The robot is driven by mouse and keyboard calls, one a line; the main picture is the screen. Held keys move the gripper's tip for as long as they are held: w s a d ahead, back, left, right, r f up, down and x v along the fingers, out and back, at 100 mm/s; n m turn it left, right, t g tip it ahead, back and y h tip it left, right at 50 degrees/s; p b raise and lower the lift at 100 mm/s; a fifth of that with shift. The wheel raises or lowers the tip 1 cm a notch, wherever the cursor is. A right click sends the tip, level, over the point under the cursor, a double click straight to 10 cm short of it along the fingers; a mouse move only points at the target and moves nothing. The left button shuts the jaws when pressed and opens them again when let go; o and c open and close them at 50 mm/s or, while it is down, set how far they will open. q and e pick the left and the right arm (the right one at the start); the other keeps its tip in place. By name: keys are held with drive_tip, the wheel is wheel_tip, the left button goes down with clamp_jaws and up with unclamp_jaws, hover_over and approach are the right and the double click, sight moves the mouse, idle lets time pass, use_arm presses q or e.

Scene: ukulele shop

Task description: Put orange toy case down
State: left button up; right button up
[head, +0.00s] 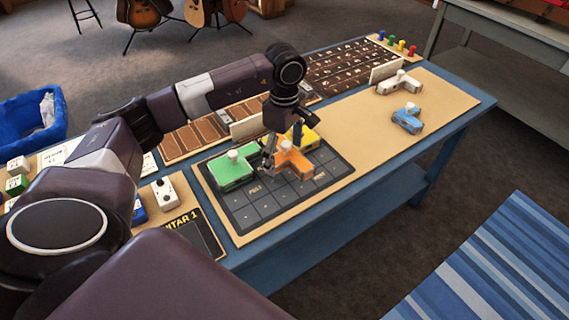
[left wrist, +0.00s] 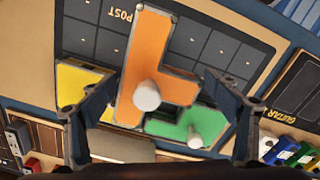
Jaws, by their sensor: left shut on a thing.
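The orange toy case (head: 293,162) is an angular block with a white knob, at the dark gridded board (head: 265,212) marked POST. My left gripper (head: 269,150) is shut on it from above. In the left wrist view the orange case (left wrist: 152,55) shows between the fingers and partly covers the green and yellow cases; I cannot tell whether its underside touches the board. The green case (head: 231,170) is on the board to its left, and the yellow case (head: 309,139) is behind it. My right gripper is not in view.
A white case (head: 400,84) and a blue case (head: 408,119) lie on the tan mat (head: 440,100) at the right. Open board squares lie in front of the orange case. A pedal (head: 165,193) and small blocks stand at the left. A blue bin (head: 30,120) is beyond.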

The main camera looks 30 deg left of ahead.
sight(285, 166)
use_arm(q)
wheel_tip(285, 166, down, 4)
drive_tip(key=shift+f+p, duration=0.25)
drive_tip(key=shift+p, duration=0.15)
drive_tip(key=shift+f, duration=0.25)
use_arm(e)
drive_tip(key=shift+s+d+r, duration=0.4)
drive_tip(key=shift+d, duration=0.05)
use_arm(q)
drive_tip(key=shift+f, duration=0.1)
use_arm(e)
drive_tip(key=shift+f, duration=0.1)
use_arm(q)
drive_tip(key=o, duration=1.4)
drive_tip(key=shift+o, duration=0.2)
drive_tip(key=shift+r, duration=0.2)
wheel_tip(285, 166, up, 12)
drive_tip(key=b, duration=0.2)
drive_tip(key=shift+b, duration=0.35)
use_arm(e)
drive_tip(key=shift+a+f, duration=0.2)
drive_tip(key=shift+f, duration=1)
